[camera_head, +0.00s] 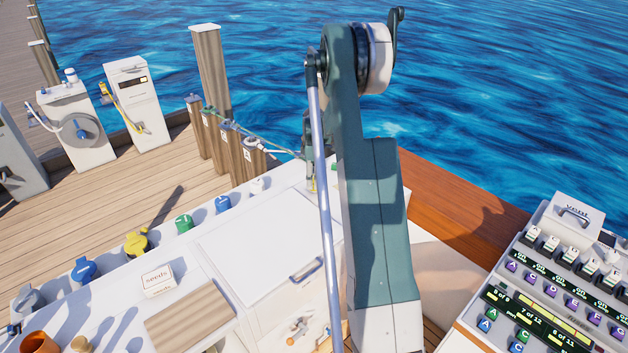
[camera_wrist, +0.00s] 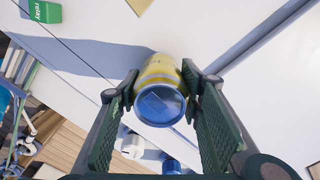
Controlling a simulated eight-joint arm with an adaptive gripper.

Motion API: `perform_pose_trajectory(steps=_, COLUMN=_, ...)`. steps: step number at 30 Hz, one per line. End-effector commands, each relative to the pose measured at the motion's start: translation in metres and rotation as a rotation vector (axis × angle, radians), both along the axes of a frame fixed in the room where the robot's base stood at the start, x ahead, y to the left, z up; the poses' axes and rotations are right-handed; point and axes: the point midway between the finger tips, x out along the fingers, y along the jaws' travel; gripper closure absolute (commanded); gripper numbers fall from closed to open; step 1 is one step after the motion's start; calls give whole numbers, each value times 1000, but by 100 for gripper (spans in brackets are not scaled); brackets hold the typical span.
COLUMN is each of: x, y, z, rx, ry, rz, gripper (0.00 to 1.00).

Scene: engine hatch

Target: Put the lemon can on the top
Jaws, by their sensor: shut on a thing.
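In the wrist view, my gripper (camera_wrist: 160,78) is shut on a yellow can with a shiny blue-grey end (camera_wrist: 160,104). One finger presses on each side. It matches the lemon can by colour, but I cannot read its label. In the head view, my gripper (camera_head: 308,150) is small and partly hidden behind my arm, over the far end of the white hatch top (camera_head: 245,230). A bit of yellow shows below it. I cannot tell whether the can touches the white surface.
A green box marked "relay" (camera_wrist: 42,12) stands on the white surface in the wrist view. In the head view, a seeds box (camera_head: 158,281), a wooden board (camera_head: 190,317) and a row of coloured caps (camera_head: 137,243) lie left. A button console (camera_head: 540,300) stands right.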

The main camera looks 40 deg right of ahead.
Motion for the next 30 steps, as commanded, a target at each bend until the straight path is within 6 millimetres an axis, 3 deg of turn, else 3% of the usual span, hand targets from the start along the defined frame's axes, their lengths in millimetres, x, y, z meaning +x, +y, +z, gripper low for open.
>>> perform_pose_trajectory(steps=7, x=0, y=0, z=-3, rx=0, ry=0, rz=0, gripper=81)
perform_pose_trajectory(steps=8, x=0, y=0, z=-3, rx=0, ry=0, rz=0, gripper=60)
perform_pose_trajectory(steps=11, x=0, y=0, z=-3, rx=0, ry=0, rz=0, gripper=48)
perform_pose_trajectory(steps=23, x=0, y=0, z=-1, rx=0, ry=0, rz=0, gripper=48)
perform_pose_trajectory(steps=30, x=0, y=0, z=13, rx=0, ry=0, rz=0, gripper=48)
